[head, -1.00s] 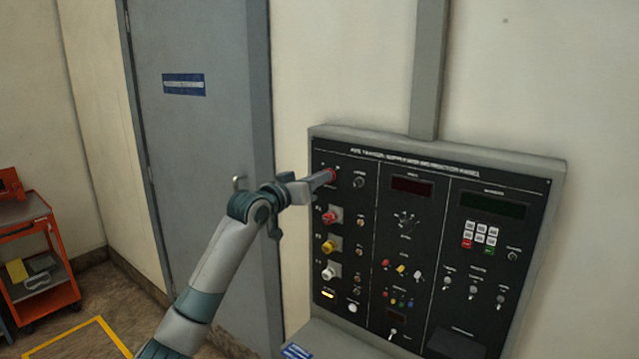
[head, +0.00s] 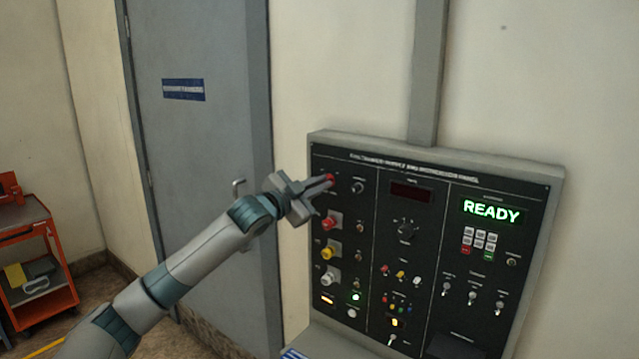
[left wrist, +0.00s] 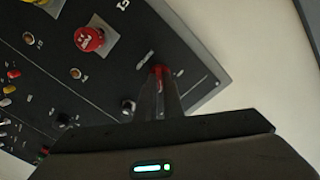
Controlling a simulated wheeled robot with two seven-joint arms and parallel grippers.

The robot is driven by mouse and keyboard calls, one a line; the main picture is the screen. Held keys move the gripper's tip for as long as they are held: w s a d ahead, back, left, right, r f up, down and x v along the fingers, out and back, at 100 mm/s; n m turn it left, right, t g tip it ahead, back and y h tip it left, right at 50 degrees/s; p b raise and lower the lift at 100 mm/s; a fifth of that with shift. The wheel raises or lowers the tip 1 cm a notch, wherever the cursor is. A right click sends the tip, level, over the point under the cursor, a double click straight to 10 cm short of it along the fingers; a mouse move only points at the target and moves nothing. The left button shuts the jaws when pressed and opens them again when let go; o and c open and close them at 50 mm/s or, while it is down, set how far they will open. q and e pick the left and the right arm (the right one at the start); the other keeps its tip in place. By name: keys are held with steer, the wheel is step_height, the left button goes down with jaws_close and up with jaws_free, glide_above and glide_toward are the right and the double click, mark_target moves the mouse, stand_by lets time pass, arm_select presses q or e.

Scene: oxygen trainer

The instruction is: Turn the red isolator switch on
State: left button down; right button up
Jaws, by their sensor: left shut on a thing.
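The red isolator switch (head: 330,178) is at the top left of the black control panel (head: 375,255). My left gripper (head: 326,183) reaches it from the left, with its fingertips at the switch. In the left wrist view the fingers (left wrist: 158,98) are shut on the red switch (left wrist: 160,71), of which only the outer part shows. The fingers hide most of the knob, so its exact angle is hard to read. The display (head: 492,211) at the right of the panel is lit green and reads READY. My right gripper is not in view.
Below the switch are red (head: 332,221), yellow (head: 329,252) and white (head: 330,276) knobs, close to my left arm. Small lamps are lit low on the panel. A grey door (head: 205,150) stands behind the arm. An orange cart (head: 38,262) is at the far left.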

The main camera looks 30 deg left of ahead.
arm_select(q)
steer(key=shift+m, duration=0.6)
steer(key=c, duration=1.9)
jaws_free()
steer(key=shift+s, duration=0.1)
